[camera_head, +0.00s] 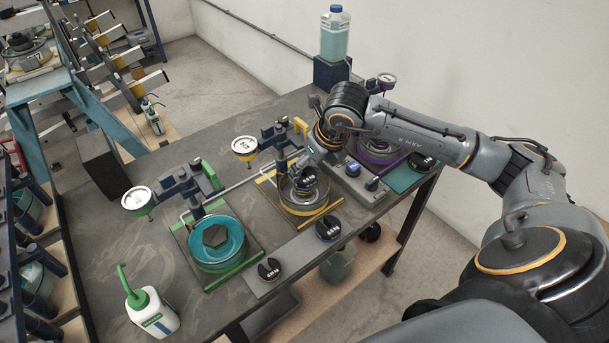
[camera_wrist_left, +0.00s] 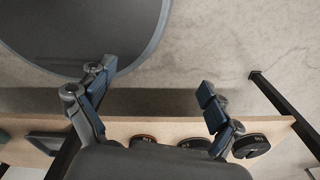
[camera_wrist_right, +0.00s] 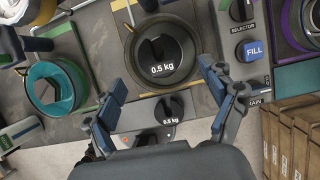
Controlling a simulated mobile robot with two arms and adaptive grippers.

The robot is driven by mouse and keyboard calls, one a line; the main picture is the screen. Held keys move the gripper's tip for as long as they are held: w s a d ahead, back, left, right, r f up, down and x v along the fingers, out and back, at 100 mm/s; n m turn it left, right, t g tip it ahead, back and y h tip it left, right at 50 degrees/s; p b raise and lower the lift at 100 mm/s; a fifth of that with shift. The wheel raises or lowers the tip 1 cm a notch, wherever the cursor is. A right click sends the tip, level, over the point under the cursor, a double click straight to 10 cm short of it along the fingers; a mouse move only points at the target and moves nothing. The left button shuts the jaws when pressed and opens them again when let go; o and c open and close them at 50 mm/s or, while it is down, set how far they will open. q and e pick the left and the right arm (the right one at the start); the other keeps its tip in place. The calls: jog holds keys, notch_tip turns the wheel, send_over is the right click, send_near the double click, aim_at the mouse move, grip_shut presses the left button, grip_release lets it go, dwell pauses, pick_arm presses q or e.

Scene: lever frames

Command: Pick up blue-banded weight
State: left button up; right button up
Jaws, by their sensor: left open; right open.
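A dark weight (camera_head: 328,228) with what looks like a blue band stands on the grey strip at the table's front edge. In the right wrist view, a dark 0.5 kg weight (camera_wrist_right: 172,108) is on the strip, between the finger bases; its band is hard to tell. Another 0.5 kg weight (camera_wrist_right: 160,58) sits in the yellow-framed round pan (camera_head: 312,209). My right gripper (camera_wrist_right: 163,76) is open and empty over this pan, its fingers apart and pointing toward it. My left gripper (camera_wrist_left: 157,80) is open and empty, beyond the head view, with a low shelf beneath it.
Another dark weight (camera_head: 269,268) stands at the strip's left end. A control box (camera_head: 358,181) with a blue button is right of the pan. Gauges and clamp posts stand behind.

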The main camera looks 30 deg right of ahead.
aim_at(307, 176)
jog(key=shift+w+f+p, duration=0.2)
jog(key=shift+f+p, duration=0.35)
jog(key=shift+p, duration=0.2)
jog(key=p+x, duration=0.1)
jog(key=x, duration=0.2)
jog(key=shift+w+f, duration=0.15)
jog(key=shift+f, duration=0.05)
jog(key=shift+w+f, duration=0.15)
jog(key=shift+f, duration=0.1)
jog(key=c, duration=1.3)
pick_arm(q)
jog(key=w+r, duration=0.2)
jog(key=r, duration=0.1)
pick_arm(e)
jog(key=shift+r, duration=0.1)
jog(key=shift+c, duration=0.7)
pick_arm(q)
jog(key=shift+f, duration=0.1)
